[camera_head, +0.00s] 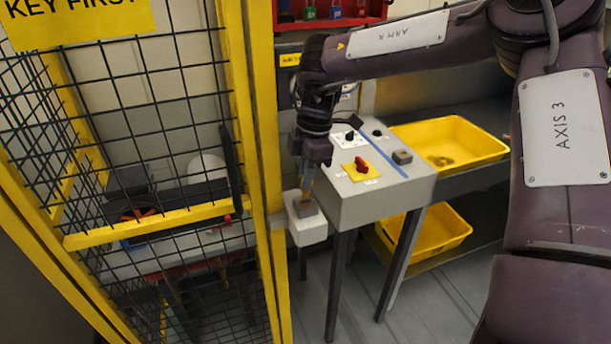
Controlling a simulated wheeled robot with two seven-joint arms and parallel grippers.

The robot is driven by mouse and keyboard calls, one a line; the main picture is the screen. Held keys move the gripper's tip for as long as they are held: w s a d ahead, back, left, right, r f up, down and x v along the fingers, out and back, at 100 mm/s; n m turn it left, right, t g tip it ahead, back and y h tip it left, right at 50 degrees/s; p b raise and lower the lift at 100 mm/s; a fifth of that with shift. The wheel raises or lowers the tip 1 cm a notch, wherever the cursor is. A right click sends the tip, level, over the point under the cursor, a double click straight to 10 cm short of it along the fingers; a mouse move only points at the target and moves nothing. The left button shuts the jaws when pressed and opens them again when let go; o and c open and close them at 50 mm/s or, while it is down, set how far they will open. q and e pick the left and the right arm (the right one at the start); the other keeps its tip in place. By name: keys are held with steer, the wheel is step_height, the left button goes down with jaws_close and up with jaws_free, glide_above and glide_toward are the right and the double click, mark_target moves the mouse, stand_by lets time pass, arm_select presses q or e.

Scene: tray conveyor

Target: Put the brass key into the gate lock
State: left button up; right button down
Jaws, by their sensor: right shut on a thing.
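The gate lock is a white box (309,231) on the right side of the yellow gate post. My right gripper (308,186) points down right above it and is shut on the brass key (306,208). Only a small tan-gold part of the key shows, below the fingers and at the top of the lock box. I cannot tell how deep the key sits in the lock, as its lower end is hidden. My left gripper is not in view.
A yellow-framed mesh gate (262,150) stands close on the left. A grey control table (395,192) with a red switch (362,165) is just right of the lock. Yellow trays (480,135) sit on shelves beyond. A red rack (345,22) hangs at the back.

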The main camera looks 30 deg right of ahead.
steer(key=shift+b, duration=0.4)
stand_by(1.0)
steer(key=shift+f+b, duration=1.65)
steer(key=shift+f, duration=0.15)
steer(key=c, duration=1.5)
jaws_free()
steer(key=shift+r, duration=0.1)
steer(key=shift+o, duration=0.2)
steer(key=r, duration=0.5)
steer(key=d+r, duration=0.1)
steer(key=r, duration=0.1)
steer(key=shift+s+r, duration=0.15)
steer(key=shift+r, duration=0.2)
steer(key=shift+d, duration=0.1)
